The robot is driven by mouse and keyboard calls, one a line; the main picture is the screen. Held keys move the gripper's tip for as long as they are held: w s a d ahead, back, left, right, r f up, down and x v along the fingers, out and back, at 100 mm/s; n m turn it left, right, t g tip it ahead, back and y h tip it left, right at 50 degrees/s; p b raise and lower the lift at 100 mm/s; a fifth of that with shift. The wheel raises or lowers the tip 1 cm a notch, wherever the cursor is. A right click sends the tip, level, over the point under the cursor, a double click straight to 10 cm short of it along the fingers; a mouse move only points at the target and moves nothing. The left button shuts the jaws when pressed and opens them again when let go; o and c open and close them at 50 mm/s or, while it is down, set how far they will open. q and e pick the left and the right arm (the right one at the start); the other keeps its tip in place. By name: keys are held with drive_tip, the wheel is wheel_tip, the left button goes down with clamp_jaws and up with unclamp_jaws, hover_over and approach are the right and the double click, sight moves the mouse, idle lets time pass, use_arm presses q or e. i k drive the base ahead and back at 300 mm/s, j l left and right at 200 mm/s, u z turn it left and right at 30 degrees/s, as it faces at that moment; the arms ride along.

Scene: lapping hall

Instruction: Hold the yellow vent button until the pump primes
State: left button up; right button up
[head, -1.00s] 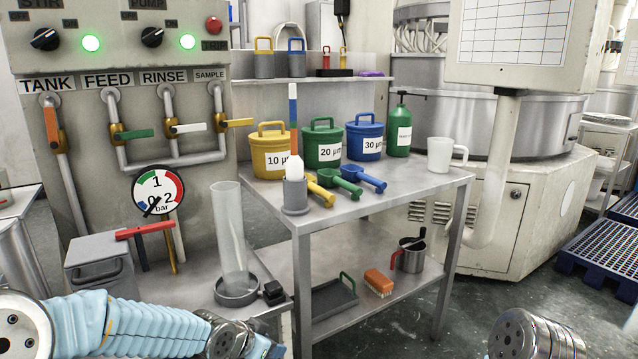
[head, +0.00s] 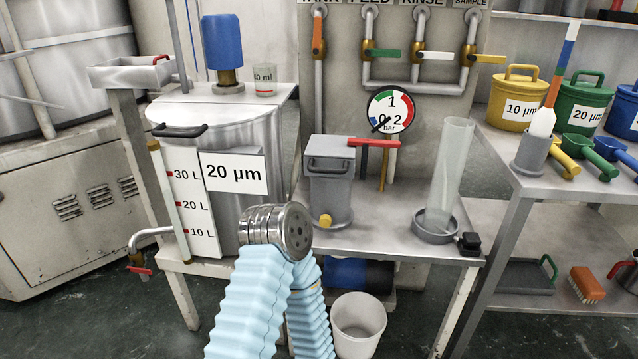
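The yellow vent button (head: 326,220) is a small round knob low on the front of a grey lidded pump housing (head: 331,185). The housing stands on the bench beside the 20 µm tank. Nothing touches the button in the head view. The bent joint of my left arm, in a blue sleeve, shows just left of and below the housing. Neither of my grippers is in view. A round gauge (head: 390,109) behind the housing has its needle pointing lower left, near 0.
The steel tank (head: 235,130) stands left of the housing. A clear cylinder (head: 449,170) stands in a grey dish on the right. A red-handled lever (head: 372,143) is beside the housing. A white bucket (head: 358,325) is below the bench.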

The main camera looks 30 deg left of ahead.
sight(325, 221)
drive_tip(key=u, duration=0.95)
